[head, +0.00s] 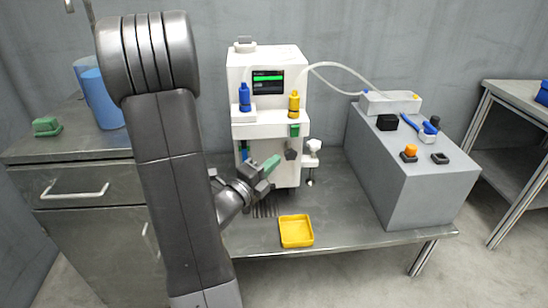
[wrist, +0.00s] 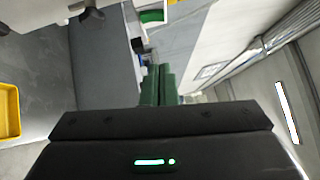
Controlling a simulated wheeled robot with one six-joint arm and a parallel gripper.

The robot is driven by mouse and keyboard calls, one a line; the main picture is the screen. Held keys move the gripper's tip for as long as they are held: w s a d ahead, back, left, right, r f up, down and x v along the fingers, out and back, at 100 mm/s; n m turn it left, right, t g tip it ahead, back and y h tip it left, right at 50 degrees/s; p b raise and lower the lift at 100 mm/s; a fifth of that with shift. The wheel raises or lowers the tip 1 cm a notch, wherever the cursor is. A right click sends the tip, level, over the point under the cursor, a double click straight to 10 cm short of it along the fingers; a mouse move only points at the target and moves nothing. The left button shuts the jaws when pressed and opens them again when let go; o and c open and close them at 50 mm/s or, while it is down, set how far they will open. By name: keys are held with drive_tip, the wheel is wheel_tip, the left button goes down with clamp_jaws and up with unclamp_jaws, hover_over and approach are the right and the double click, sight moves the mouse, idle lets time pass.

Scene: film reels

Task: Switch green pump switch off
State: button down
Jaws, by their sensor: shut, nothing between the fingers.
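The white pump machine (head: 267,70) stands on the metal table, with a small lit screen on its front. A green part (head: 294,130), which looks like the green switch, sits on its front right below the yellow knob. Whether it is on or off is too small to tell. My gripper (head: 272,162) is below and left of that part, in front of the machine, apart from it. Its green fingers (wrist: 158,85) are together and hold nothing. In the wrist view a green piece (wrist: 152,16) in a white surround shows beyond the fingertips; I cannot tell if it is the switch.
A yellow tray (head: 296,231) lies on the table in front. A grey block (head: 415,168) with several small parts on top stands right. A dark grey knob (head: 291,150) hangs near the green part.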

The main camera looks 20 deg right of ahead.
approach(298, 130)
drive_tip(key=s+d, duration=0.1)
drive_tip(key=d, duration=0.3)
drive_tip(key=shift+w+d+r+b, duration=0.15)
drive_tip(key=shift+w, duration=0.5)
drive_tip(key=shift+w+d+r+b, duration=0.1)
drive_tip(key=shift+w, duration=0.55)
drive_tip(key=shift+w+d+r+b, duration=0.15)
drive_tip(key=shift+w, duration=0.5)
